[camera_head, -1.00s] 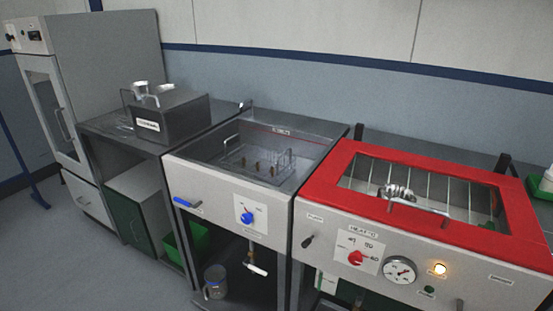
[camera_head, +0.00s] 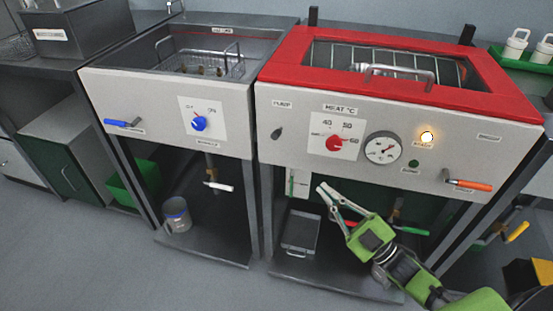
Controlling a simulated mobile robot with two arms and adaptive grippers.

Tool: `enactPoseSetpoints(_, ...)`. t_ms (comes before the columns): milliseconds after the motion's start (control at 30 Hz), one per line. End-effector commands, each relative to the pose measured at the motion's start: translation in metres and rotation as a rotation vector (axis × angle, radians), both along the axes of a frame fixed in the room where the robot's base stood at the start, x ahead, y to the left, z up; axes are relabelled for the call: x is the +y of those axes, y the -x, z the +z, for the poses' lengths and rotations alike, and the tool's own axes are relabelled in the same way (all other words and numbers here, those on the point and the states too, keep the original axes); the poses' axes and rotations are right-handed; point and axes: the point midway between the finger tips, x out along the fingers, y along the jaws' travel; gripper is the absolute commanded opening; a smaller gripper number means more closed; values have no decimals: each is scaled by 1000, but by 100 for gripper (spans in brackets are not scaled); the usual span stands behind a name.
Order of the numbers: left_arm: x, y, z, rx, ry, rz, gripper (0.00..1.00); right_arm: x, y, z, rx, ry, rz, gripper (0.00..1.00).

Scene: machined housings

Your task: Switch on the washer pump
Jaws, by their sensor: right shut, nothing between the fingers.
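The washer is the red-rimmed unit (camera_head: 385,95) on the right, with a pale front panel. Its pump switch (camera_head: 277,133) is a small dark lever under the "PUMP" label (camera_head: 283,104), at the left of the panel. The lever looks tilted; which setting that is I cannot tell. My right gripper (camera_head: 323,189) reaches up from the lower right, in front of the unit and below the panel. It is shut and empty, apart from the switch, which lies up and to its left. My left gripper is not in view.
The panel also has a red heat knob (camera_head: 334,143), a gauge (camera_head: 383,147), a lit amber lamp (camera_head: 427,137), a dark green lamp (camera_head: 413,163) and an orange-handled lever (camera_head: 468,184). A sink unit with a blue knob (camera_head: 199,124) stands left.

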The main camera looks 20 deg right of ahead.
Motion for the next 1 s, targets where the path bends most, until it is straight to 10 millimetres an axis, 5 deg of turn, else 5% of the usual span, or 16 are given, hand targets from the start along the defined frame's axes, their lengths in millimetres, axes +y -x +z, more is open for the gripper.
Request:
enactPoseSetpoints(167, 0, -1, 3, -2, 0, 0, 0, 9, -3, 18, -44, 1, 21, 0)
enactPoseSetpoints(700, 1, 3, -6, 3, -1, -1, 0, 57, -84, 63, -40, -1, 18, 0)
enactPoseSetpoints(1000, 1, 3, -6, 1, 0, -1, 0, 68, -103, 72, -35, 0, 17, 0)
